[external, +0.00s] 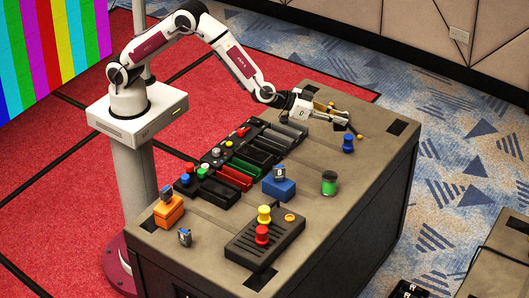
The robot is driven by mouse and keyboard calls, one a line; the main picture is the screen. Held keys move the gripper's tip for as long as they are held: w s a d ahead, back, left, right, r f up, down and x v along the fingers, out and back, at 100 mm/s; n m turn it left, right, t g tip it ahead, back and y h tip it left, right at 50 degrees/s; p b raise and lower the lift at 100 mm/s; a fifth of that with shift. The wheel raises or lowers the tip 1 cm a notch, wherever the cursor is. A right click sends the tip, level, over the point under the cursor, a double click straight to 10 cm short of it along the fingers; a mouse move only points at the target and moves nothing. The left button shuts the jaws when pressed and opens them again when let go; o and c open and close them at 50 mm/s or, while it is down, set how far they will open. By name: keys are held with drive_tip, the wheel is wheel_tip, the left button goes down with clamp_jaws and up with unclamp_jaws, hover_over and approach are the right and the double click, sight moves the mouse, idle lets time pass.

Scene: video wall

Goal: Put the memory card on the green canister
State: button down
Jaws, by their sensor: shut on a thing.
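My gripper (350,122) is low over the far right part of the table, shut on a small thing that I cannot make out.
A blue peg (348,143) stands just below my gripper. A row of dark consoles and trays (233,174) runs along the table's back. A dark panel (250,243) with yellow and red knobs lies in front. Bare table surrounds the canister.

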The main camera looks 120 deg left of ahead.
drive_tip(key=w+d+f+m+t+h, duration=0.1)
drive_tip(key=d+f+m+h, duration=0.2)
drive_tip(key=d, duration=0.3)
drive_tip(key=shift+d+f+t, duration=0.15)
drive_tip(key=shift+d+t, duration=0.15)
drive_tip(key=shift+d, duration=0.05)
hover_over(327, 174)
drive_tip(key=shift+a+f, duration=0.1)
drive_tip(key=shift+f, duration=3)
drive_tip(key=shift+f, duration=0.1)
drive_tip(key=shift+f, duration=1.8)
drive_tip(key=shift+f, duration=0.1)
